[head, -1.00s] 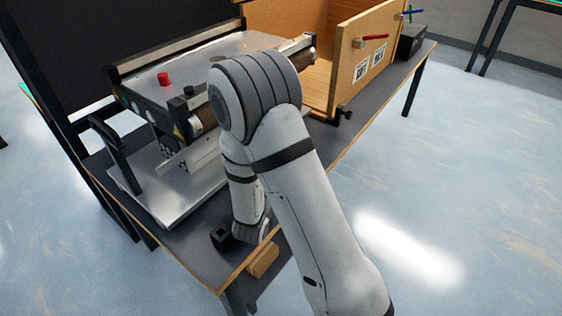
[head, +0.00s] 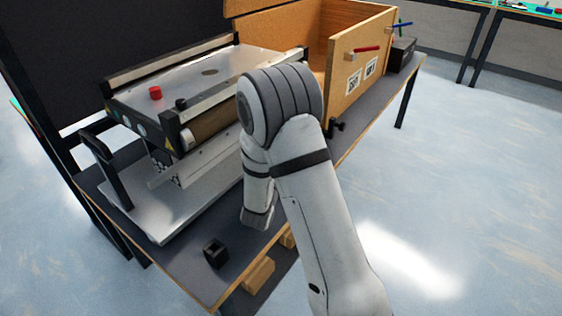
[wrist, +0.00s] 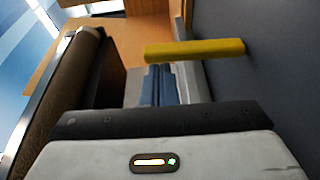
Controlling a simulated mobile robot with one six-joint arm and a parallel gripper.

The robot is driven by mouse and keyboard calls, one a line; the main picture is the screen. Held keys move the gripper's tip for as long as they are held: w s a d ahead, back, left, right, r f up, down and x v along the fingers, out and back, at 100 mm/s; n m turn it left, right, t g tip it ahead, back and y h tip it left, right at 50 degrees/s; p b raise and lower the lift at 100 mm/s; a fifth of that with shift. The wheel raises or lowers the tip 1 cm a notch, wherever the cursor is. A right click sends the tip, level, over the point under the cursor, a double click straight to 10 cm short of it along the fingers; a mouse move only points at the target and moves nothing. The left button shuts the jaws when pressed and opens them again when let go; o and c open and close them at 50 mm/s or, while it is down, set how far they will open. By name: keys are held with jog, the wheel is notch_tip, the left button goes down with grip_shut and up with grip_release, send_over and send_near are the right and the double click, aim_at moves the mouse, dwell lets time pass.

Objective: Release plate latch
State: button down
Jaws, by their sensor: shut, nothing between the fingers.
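In the wrist view my gripper (wrist: 160,72) is shut and empty, its narrow blue-grey fingers pointing away from the camera. A yellow bar (wrist: 195,50) lies crosswise just beyond the fingertips; I cannot tell whether they touch. It may be the plate latch's handle, but its mounting is hidden. The brown conveyor roller (wrist: 60,90) is to the left of the fingers. In the head view the conveyor (head: 205,80) has a metal top plate, a red button (head: 155,93) and a black knob (head: 181,104). My arm hides the gripper and the conveyor's near right end there.
An open wooden crate (head: 372,65) stands behind, to the right, with a red-handled latch (head: 366,49) on its side. A small black block (head: 215,253) sits near the table's (head: 185,262) front corner. A wooden block (head: 258,274) shows below the edge. Floor right of the table is clear.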

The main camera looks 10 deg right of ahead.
jog(key=shift+s+d+m+b, duration=0.25)
jog(key=shift+m+b, duration=0.25)
jog(key=shift+b, duration=0.15)
jog(key=m+b, duration=0.1)
jog(key=b, duration=0.1)
jog(key=s+d+m+t+h+b, duration=0.1)
jog(key=b, duration=0.1)
jog(key=shift+s+d+f+m, duration=0.15)
jog(key=shift+f+m, duration=0.15)
jog(key=shift+m, duration=0.1)
jog(key=shift+s+d+m+b, duration=0.45)
jog(key=shift+m+b, duration=0.6)
jog(key=shift+m, duration=0.05)
jog(key=shift+s+d+h+b, duration=0.35)
jog(key=shift+h, duration=0.05)
jog(key=shift+f, duration=0.1)
notch_tip(320, 180, up, 10)
jog(key=p, duration=0.4)
